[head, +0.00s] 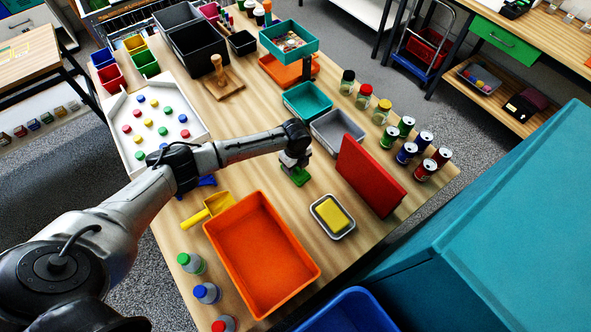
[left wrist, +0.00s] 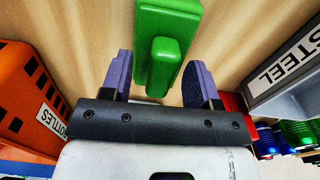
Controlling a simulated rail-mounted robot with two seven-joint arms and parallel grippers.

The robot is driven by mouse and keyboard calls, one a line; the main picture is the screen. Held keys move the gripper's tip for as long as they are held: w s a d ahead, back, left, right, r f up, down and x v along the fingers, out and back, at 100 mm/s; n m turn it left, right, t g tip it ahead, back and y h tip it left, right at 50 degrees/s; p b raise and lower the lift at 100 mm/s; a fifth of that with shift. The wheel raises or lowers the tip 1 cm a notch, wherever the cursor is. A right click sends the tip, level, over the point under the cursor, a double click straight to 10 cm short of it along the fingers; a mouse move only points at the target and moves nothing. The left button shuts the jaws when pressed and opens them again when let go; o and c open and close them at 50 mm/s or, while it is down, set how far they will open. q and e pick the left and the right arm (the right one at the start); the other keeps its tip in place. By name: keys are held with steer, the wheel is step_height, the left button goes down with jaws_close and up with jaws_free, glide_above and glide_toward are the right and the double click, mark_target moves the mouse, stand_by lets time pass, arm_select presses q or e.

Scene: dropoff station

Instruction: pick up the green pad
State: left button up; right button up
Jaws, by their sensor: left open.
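The green pad (head: 299,177) lies on the wooden table (head: 323,182) under my left gripper in the head view. In the left wrist view the green pad (left wrist: 166,45) is a flat block with a raised grip along its middle. My left gripper (left wrist: 155,80) is open, with one purple finger on each side of the pad's near part. I cannot tell whether the fingers touch it. In the head view my left gripper (head: 295,165) partly hides the pad. My right gripper is not in view.
An orange bin (head: 262,255) stands in front, a grey bin (head: 337,131) behind right. A red upright panel (head: 370,176) and a small tray with a yellow sponge (head: 334,215) are to the right. Several cans (head: 407,152) line the right edge. A yellow scoop (head: 208,208) lies left.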

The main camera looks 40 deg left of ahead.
arm_select(q)
steer(key=shift+c, duration=0.4)
steer(key=c, duration=0.9)
steer(key=shift+c, duration=0.2)
steer(key=shift+r, duration=0.15)
steer(key=shift+r, duration=0.3)
steer(key=r, duration=0.3)
steer(key=shift+w+d+r, duration=0.1)
steer(key=shift+d+r, duration=0.25)
steer(key=shift+r, duration=0.05)
steer(key=w+d+r, duration=0.2)
steer(key=d+r, duration=0.4)
steer(key=d, duration=0.4)
steer(key=shift+w+d+r, duration=0.15)
steer(key=shift+d+r, duration=0.05)
steer(key=shift+d, duration=0.15)
